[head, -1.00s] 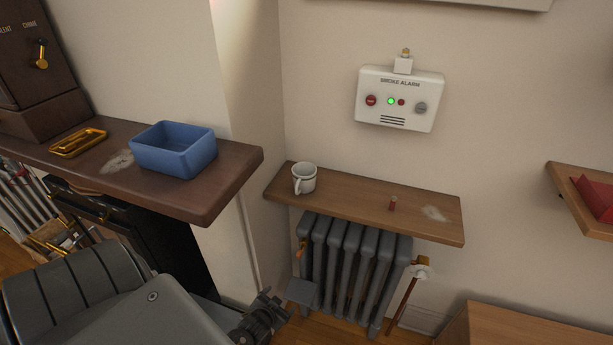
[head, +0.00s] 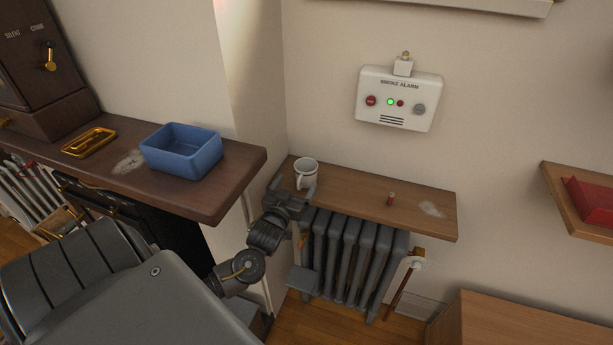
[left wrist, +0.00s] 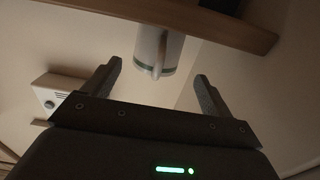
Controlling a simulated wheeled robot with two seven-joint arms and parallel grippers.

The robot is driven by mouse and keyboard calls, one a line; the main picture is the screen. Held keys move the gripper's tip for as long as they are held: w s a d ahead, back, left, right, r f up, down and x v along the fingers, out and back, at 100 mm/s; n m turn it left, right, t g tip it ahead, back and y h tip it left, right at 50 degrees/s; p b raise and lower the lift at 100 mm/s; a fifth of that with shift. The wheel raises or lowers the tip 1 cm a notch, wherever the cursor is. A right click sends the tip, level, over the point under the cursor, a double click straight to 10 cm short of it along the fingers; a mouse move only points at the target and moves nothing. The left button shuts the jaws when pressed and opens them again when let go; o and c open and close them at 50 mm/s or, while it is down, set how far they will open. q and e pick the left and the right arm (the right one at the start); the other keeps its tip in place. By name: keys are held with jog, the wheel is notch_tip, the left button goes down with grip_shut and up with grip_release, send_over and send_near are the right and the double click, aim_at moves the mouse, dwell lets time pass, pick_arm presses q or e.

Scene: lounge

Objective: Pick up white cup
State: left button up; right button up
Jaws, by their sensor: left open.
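The white cup (head: 306,172) stands upright at the left end of the wooden shelf (head: 370,197) above the radiator. My left gripper (head: 294,184) is at the shelf's front left edge, just in front of the cup, with its fingers apart. Nothing is between the fingers, and I cannot tell whether a finger touches the cup. My right gripper is not in view.
A blue bin (head: 182,158) and a gold tray (head: 89,142) sit on the dark mantel (head: 222,187) to the left. The radiator (head: 350,258) is below the shelf. A smoke alarm (head: 398,100) hangs above.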

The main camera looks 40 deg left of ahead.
aim_at(302, 174)
pick_arm(q)
jog(key=shift+w+a+r, duration=0.2)
jog(key=shift+w+r, duration=0.05)
jog(key=shift+w, duration=0.5)
jog(key=p+x, duration=0.2)
jog(key=x, duration=0.1)
jog(key=shift+w+d+r, duration=0.1)
jog(key=shift+w+r, duration=0.3)
jog(key=shift+w+f, duration=0.15)
jog(key=shift+w, duration=0.35)
jog(key=shift+c, duration=0.7)
jog(key=c, duration=1)
jog(key=shift+c, duration=0.2)
jog(key=shift+a, duration=0.2)
